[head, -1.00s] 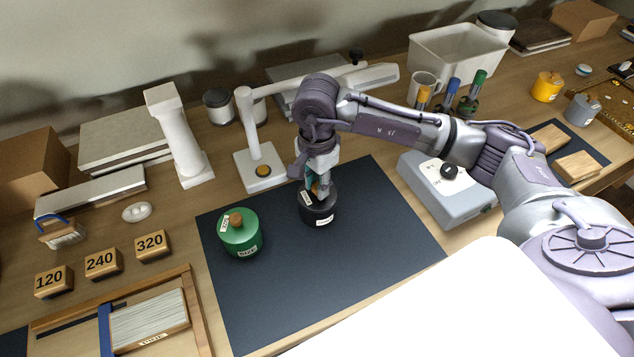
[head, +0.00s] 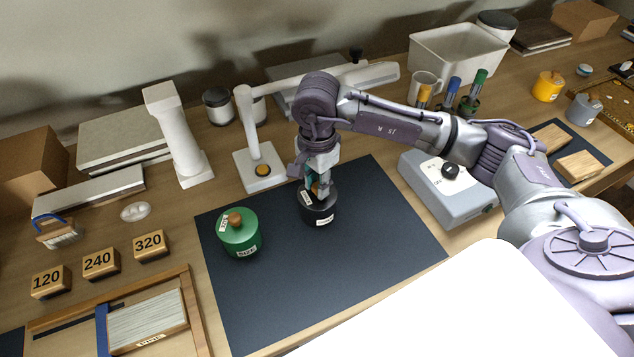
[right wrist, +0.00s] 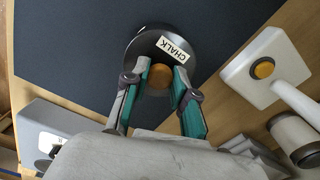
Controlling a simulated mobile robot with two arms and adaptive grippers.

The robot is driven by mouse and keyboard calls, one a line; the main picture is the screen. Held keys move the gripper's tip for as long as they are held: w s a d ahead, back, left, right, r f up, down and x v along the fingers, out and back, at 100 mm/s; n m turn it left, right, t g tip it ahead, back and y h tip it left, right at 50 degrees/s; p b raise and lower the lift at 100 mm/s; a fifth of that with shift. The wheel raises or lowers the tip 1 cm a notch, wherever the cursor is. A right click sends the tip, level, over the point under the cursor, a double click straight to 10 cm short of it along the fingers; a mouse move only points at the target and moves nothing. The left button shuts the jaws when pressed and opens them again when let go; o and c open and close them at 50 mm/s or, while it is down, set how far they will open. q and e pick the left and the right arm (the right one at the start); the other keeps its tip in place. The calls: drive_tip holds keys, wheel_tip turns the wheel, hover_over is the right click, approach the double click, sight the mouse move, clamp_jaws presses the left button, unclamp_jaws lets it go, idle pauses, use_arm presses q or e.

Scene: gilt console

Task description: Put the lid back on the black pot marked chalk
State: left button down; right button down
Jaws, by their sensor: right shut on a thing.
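The black pot (head: 319,217) stands upright on the dark mat (head: 300,270), with a white label on its front. Its black lid, marked CHALK, shows in the right wrist view (right wrist: 150,47) and has a round wooden knob (right wrist: 159,76). My right gripper (head: 316,190) points down over the pot, its fingers shut on the knob. The lid lies over the pot's mouth; I cannot tell whether it is fully seated, as the gripper hides part of it. My left gripper is not in view.
A green pot (head: 240,240) with a wooden knob stands left of the black pot on the mat. A white stand (head: 262,170) is behind, and a grey box with a dial (head: 440,190) is to the right. The mat's front is clear.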

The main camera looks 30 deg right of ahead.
idle(0.4)
drive_tip(key=c, duration=0.8)
unclamp_jaws()
drive_tip(key=shift+c, duration=0.2)
drive_tip(key=o, duration=0.5)
drive_tip(key=shift+r+p, duration=1.65)
drive_tip(key=shift+r, duration=1.9)
